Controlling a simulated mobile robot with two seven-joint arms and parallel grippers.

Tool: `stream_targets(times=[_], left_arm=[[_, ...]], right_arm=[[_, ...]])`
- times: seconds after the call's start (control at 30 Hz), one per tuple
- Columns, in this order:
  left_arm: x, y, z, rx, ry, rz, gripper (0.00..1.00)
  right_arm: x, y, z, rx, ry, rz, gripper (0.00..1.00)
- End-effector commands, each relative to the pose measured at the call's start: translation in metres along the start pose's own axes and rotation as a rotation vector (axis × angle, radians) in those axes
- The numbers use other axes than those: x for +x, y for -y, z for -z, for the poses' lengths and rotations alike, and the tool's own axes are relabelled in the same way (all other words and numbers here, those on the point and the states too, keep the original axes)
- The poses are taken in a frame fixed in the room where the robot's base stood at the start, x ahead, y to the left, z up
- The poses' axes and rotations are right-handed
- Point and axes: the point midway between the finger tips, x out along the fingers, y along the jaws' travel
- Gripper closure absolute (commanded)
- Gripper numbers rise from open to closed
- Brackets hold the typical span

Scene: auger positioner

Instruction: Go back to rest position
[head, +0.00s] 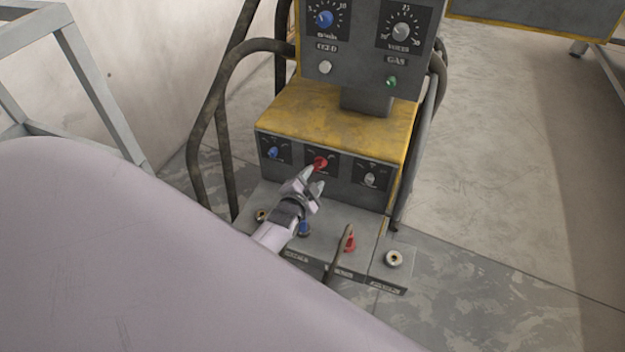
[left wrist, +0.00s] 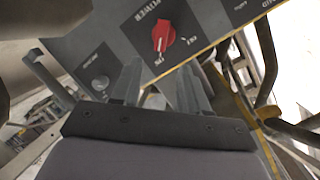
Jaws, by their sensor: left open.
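My left gripper (head: 312,184) is open and empty in front of the lower panel of the welding machine (head: 345,110). Its fingertips are close to the red power knob (head: 320,163); in the head view I cannot tell whether they touch. In the left wrist view the open fingers (left wrist: 160,85) point at the panel, with the red knob (left wrist: 163,36) just beyond them and no finger around it. The knob's pointer is toward the "ON" label there. My right gripper is in neither view.
A blue knob (head: 272,152) and a grey knob (head: 369,178) flank the red one. Thick cables (head: 213,120) loop at the machine's left. A red plug with a cable (head: 349,240) and a socket (head: 394,258) sit on the base. Floor at the right (head: 500,180) is clear.

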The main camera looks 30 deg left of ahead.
Motion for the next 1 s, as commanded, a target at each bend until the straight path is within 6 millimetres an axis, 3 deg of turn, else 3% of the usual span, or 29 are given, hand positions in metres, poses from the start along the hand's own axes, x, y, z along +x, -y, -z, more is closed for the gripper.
stream_targets(times=[0.37,0.53,0.77,1.0], left_arm=[[0.000,0.000,0.000,0.000,0.000,0.000,0.56],[-0.016,-0.001,-0.009,-0.022,0.009,-0.020,0.56],[-0.085,-0.019,-0.022,-0.150,0.033,-0.133,0.56],[-0.183,-0.053,-0.004,-0.359,0.080,-0.318,0.56]], right_arm=[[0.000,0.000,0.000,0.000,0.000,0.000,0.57],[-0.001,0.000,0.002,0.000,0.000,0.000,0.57],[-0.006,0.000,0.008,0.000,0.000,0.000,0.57],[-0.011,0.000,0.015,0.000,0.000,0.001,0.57]])
